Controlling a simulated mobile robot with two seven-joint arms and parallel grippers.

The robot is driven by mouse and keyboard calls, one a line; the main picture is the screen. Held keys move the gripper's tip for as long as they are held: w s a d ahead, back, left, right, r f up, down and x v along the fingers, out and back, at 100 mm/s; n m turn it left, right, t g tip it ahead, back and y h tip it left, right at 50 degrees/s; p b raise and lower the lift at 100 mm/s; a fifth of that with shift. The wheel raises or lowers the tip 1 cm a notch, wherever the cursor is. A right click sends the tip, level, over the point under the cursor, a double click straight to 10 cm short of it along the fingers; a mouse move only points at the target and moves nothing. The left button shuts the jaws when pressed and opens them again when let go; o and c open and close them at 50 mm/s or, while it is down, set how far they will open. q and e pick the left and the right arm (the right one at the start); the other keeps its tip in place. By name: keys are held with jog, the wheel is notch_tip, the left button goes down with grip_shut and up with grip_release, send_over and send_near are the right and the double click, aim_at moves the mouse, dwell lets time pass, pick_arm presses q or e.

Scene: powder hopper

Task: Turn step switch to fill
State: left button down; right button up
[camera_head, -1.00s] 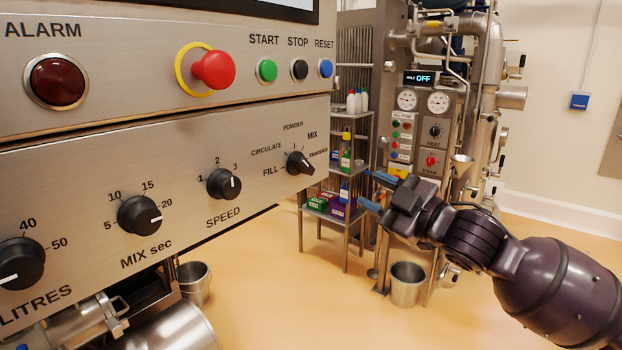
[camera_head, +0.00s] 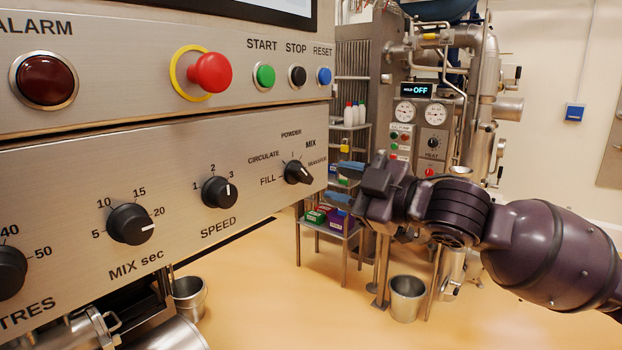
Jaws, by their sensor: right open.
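The step switch (camera_head: 298,173) is a black knob at the right end of the steel control panel. Labels FILL, CIRCULATE, POWDER, MIX and TRANSFER run around it from left to right. Its pointed end faces right and slightly down, on the TRANSFER side, away from FILL at its left. My right gripper (camera_head: 344,184) comes in from the right, with its blue fingertips pointing left toward the switch. It is open and empty, and stands to the right of the knob, apart from it. My left gripper is not in view.
The SPEED knob (camera_head: 220,192) and MIX sec knob (camera_head: 130,224) sit left of the switch. Above are a red emergency button (camera_head: 210,73) and the green START button (camera_head: 264,76). A shelf rack (camera_head: 325,222) and piped machine stand behind. A steel bucket (camera_head: 406,298) is on the floor.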

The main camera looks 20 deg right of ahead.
aim_at(308, 176)
jog(key=x, duration=0.4)
jog(key=shift+w+a, duration=0.25)
jog(key=shift+w, duration=0.05)
jog(key=shift+w+a+b, duration=0.3)
jog(key=shift+w+a, duration=0.1)
jog(key=shift+w, duration=0.1)
jog(key=shift+w+a, duration=0.1)
jog(key=shift+w, duration=0.05)
